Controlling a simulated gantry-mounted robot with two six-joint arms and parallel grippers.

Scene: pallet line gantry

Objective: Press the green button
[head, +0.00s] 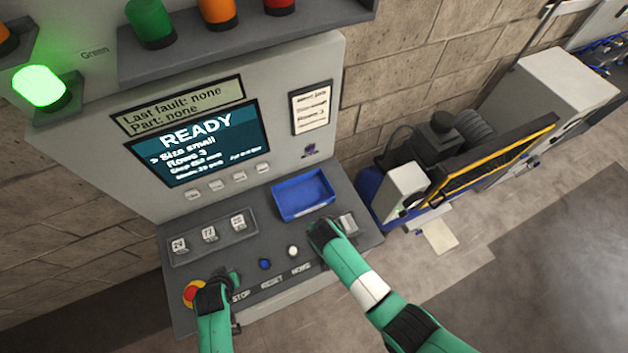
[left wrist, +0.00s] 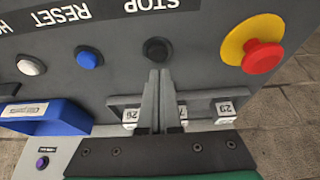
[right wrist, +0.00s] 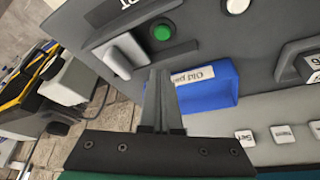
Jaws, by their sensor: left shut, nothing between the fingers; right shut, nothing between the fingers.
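The green button (right wrist: 161,31) is on the grey control panel, set in a dark ring, at the top of the right wrist view. In the head view my right gripper and arm cover it. My right gripper (right wrist: 159,72) is shut and empty, its tips a little below the button in that picture; in the head view it is over the panel's right part (head: 316,228). I cannot tell its height above the panel. My left gripper (left wrist: 160,72) is shut and empty, close to the black STOP button (left wrist: 157,49); in the head view it hovers near the panel's left front (head: 233,275).
A red emergency stop (left wrist: 262,56) with a yellow base is beside the left gripper. A blue button (head: 264,264) and white button (head: 292,251) sit between the grippers. A blue tray (head: 304,194) and a grey switch (right wrist: 126,51) are near the right gripper. The screen (head: 198,143) reads READY.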

